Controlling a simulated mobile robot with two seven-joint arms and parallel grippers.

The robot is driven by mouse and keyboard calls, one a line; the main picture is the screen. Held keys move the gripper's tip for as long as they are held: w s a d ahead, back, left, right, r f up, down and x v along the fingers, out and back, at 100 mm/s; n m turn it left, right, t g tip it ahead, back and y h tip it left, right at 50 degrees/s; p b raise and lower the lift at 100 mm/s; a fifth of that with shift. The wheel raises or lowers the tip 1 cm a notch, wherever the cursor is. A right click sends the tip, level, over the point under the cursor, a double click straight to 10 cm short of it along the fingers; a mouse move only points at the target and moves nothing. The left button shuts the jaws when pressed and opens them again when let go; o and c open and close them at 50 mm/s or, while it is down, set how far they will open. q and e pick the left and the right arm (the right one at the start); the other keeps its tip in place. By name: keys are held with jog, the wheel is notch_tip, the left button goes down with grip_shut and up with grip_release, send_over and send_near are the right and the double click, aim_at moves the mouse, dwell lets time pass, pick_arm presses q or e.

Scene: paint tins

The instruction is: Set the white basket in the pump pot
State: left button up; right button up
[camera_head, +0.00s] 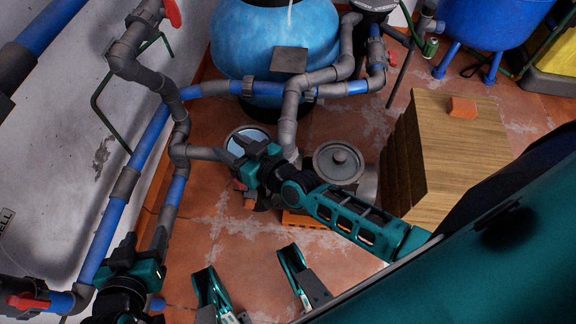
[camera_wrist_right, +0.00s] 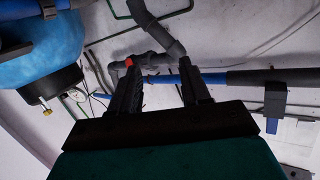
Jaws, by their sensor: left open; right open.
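A round pot with a pale bluish opening and a grey rim (camera_head: 245,132), likely the pump pot, stands near the pipe at the wall. My right gripper (camera_head: 234,150) is open over its near side and hides part of it. In the right wrist view its two dark fingers (camera_wrist_right: 155,85) are apart with nothing between them. My left gripper (camera_head: 130,248) is open at the lower left, in front of the blue and grey pipes, well apart from the pot. I cannot make out a white basket in either view.
A grey round lid (camera_head: 338,161) sits right of the pot. A wooden block (camera_head: 455,150) with an orange brick (camera_head: 462,107) on it stands at the right. A blue tank (camera_head: 275,40) and pipes (camera_head: 155,140) crowd the back and left.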

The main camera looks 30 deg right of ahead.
notch_tip(320, 180, up, 8)
jog(key=s, duration=0.3)
jog(key=s+d+f+g+h, duration=0.3)
jog(key=s+d+f, duration=0.3)
jog(key=s, duration=0.3)
jog(key=shift+s+d+f, duration=0.35)
jog(key=shift+s+d, duration=0.05)
jog(key=shift+d, duration=0.3)
